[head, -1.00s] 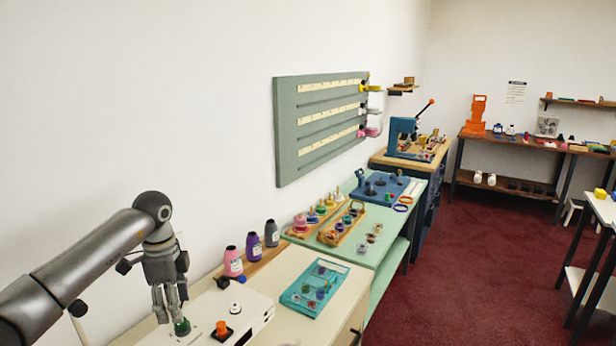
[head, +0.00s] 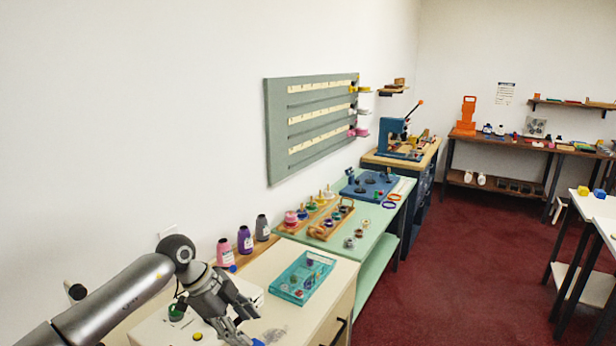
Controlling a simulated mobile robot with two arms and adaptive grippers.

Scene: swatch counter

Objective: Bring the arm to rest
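My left arm comes in from the lower left. Its gripper (head: 246,322) is over the near end of the counter, with its fingers spread apart and nothing seen between them. A small green round piece (head: 177,312) sits on the white box (head: 150,330) to the left of the gripper, apart from the fingers. The arm and gripper hide much of the white box. My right gripper is not in view.
A teal tray (head: 302,277) with small pieces lies right of the gripper on the cream counter. Pink (head: 225,253), purple (head: 244,240) and grey (head: 262,228) bottles stand behind. Red floor (head: 460,270) is clear on the right.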

